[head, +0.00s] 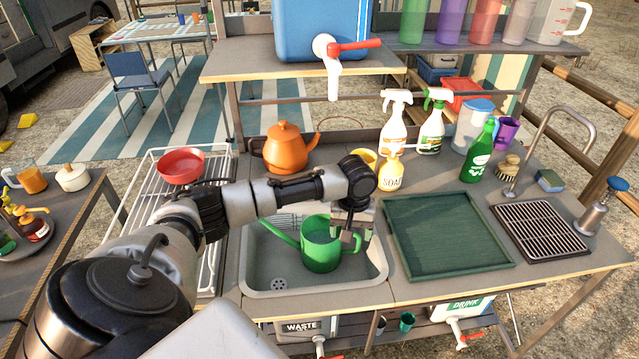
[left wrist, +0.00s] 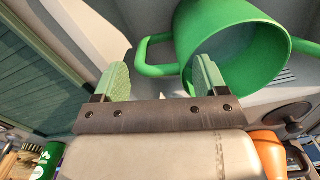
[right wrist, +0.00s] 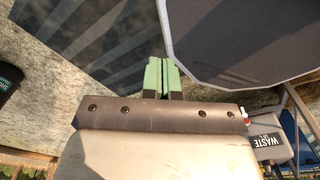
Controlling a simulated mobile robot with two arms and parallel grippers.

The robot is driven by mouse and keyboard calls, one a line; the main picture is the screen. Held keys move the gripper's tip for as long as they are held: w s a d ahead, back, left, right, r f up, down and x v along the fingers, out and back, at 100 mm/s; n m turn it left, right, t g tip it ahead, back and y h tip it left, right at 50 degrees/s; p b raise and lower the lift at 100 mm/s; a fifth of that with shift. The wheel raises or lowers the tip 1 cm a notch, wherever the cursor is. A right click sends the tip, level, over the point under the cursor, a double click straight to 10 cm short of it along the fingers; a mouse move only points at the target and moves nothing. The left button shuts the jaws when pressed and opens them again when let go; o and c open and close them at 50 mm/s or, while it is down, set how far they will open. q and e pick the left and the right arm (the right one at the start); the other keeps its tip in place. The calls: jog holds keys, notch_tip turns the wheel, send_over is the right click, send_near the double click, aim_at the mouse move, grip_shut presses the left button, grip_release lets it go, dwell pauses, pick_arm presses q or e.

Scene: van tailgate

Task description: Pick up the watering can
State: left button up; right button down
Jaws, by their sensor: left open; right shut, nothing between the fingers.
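The green watering can (head: 320,256) stands in the sink basin, its spout toward the left and its handle toward the right. In the left wrist view the can (left wrist: 232,45) fills the upper right, with its handle (left wrist: 152,56) ahead of the gap between the fingers. My left gripper (head: 347,238) is open at the handle side of the can; its fingers (left wrist: 162,80) do not grip anything. My arm hides part of the area behind the can. My right gripper (right wrist: 162,76) is shut and empty, low over the ground; it is out of the head view.
The sink (head: 262,268) has raised walls around the can. A green tray (head: 447,237) lies to the right, an orange kettle (head: 286,150) and a soap bottle (head: 390,175) stand behind. A dish rack (head: 160,225) is at the left.

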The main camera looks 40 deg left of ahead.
pick_arm(q)
jog(key=shift+f, duration=1.55)
jog(key=shift+r, duration=0.1)
jog(key=c, duration=1)
